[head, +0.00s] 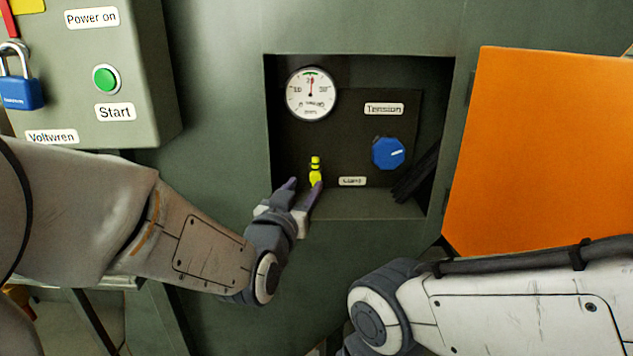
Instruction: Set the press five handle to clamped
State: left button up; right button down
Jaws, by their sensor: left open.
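A small yellow handle (315,164) stands upright on the dark panel in a recess of the green machine, left of a small label that is hard to read. No label naming press five is readable. My left gripper (305,187) is open at the lower left of the recess, its fingers just below and beside the yellow handle. One finger overlaps the handle's lower end; I cannot tell whether they touch. My right arm comes in from the lower right, and its gripper is out of view.
A round gauge (311,94) and a blue Tension knob (388,153) sit in the recess. An orange door (545,150) stands open at the right. A control box (100,75) with a green Start button (106,80) and a blue padlock (20,92) is at the left.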

aim_at(315, 168)
pick_arm(q)
jog(key=x, duration=1)
jog(key=shift+a, duration=0.15)
grip_shut()
